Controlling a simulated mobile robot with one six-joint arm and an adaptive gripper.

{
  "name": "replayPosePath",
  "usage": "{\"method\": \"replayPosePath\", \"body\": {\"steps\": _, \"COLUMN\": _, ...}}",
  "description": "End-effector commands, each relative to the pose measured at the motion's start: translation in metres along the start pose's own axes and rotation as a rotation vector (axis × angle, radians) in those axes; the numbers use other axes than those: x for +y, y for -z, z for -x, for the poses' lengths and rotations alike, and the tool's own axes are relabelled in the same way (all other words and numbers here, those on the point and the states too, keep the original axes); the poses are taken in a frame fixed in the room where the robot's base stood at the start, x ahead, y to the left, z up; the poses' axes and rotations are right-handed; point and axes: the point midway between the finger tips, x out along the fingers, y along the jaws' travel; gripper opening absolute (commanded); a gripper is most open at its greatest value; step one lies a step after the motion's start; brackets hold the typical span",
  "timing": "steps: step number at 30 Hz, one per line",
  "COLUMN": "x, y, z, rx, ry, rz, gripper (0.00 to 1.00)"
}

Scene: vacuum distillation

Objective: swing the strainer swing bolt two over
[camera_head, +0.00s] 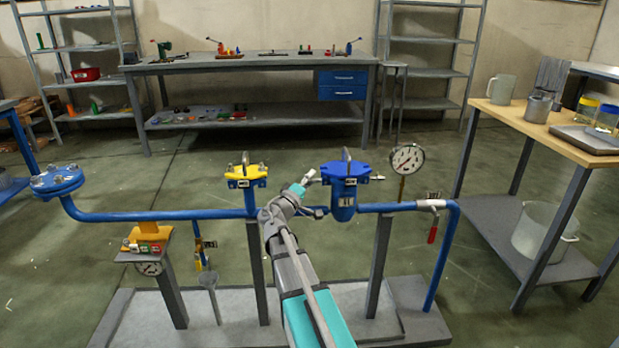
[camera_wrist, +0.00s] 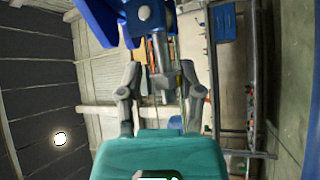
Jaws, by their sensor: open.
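The blue strainer (camera_head: 345,190) stands upright on the blue pipe line, with a blue lid and a metal loop handle on top. Small metal swing bolts sit around its lid rim. My gripper (camera_head: 308,178) is at the left side of this lid, small and partly unclear in the head view. In the wrist view my gripper (camera_wrist: 160,70) is open, with a finger on each side of a metal swing bolt (camera_wrist: 159,52). The bolt runs from beside the blue lid edge (camera_wrist: 96,20) into the space between the fingers. I cannot tell whether either finger touches it.
A yellow-lidded strainer (camera_head: 246,176) stands to the left on the same pipe. A pressure gauge (camera_head: 407,159) and a red-handled valve (camera_head: 432,234) are to the right. A blue flange (camera_head: 57,180) is at the far left. A workbench (camera_head: 250,63) stands behind, across clear floor.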

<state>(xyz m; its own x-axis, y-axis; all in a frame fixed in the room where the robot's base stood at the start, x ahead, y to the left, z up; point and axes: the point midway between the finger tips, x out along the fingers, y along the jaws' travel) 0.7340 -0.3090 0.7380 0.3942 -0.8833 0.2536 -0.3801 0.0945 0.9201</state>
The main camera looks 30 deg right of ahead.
Motion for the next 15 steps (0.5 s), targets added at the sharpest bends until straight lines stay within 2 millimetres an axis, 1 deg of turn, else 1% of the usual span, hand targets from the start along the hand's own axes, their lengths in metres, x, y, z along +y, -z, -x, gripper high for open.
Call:
{"method": "replayPosePath", "body": {"steps": 1, "x": 0.006, "y": 0.002, "z": -0.002, "rx": -0.009, "ry": 0.013, "rz": -0.018, "gripper": 0.47}}
{"method": "replayPosePath", "body": {"steps": 8, "x": 0.011, "y": 0.003, "z": -0.004, "rx": -0.055, "ry": 0.077, "rz": -0.108, "gripper": 0.47}}
{"method": "replayPosePath", "body": {"steps": 9, "x": 0.007, "y": 0.001, "z": 0.006, "rx": -0.053, "ry": 0.077, "rz": -0.108, "gripper": 0.47}}
{"method": "replayPosePath", "body": {"steps": 15, "x": 0.008, "y": 0.002, "z": 0.036, "rx": -0.051, "ry": 0.076, "rz": -0.106, "gripper": 0.47}}
